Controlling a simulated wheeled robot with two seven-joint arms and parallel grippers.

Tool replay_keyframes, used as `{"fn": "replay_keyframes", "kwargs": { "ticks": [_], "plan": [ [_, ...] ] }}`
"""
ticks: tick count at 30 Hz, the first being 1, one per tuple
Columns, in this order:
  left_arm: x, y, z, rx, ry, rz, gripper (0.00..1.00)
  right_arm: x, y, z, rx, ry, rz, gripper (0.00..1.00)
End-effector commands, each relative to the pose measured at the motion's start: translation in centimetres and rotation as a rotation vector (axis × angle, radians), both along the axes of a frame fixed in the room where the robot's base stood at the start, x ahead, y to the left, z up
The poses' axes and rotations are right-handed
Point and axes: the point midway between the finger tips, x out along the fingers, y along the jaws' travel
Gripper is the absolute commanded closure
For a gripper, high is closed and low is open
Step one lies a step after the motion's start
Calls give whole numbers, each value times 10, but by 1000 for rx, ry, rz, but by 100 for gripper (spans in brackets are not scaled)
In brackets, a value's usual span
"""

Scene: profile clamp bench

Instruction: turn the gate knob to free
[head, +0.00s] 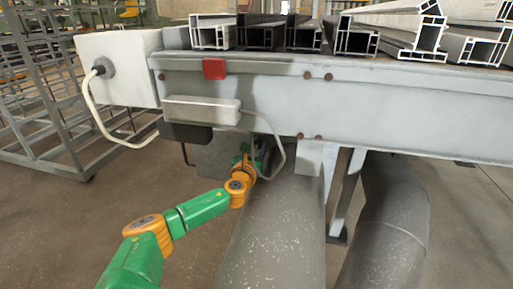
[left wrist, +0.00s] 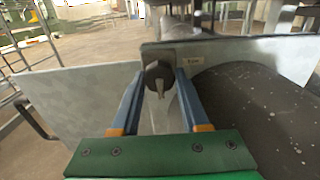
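The gate knob (left wrist: 158,78) is a dark round knob with a pale pointer that points downward in the left wrist view. It sits on a grey panel (left wrist: 80,92), with a small tan label (left wrist: 193,61) to its right; its lettering is too small to read. My left gripper (left wrist: 159,73) has its two blue-grey fingers apart, one on each side of the knob. The fingertips are close to its edges; I cannot tell whether they touch. In the head view the left gripper (head: 248,160) is under the bench edge, partly hidden, and the knob is not visible. My right gripper is not in view.
The bench (head: 400,110) carries several profiles (head: 262,37) on top. A grey box (head: 118,68) with a pale cable (head: 95,105) stands at its left end. Large grey pipes (head: 272,235) run below, right of my arm. A metal rack (head: 40,105) is at the left.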

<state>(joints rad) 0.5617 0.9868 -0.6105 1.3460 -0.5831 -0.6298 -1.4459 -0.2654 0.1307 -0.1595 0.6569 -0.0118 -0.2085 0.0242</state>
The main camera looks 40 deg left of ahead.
Motion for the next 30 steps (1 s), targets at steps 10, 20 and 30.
{"fn": "replay_keyframes", "kwargs": {
  "ticks": [10,20,30],
  "plan": [
    [0,0,0,-33,-18,1,100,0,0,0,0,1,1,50],
    [0,-1,0,-235,-128,1,100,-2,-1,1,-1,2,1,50],
    [1,-2,0,-521,-286,1,100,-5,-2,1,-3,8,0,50]
  ]
}}
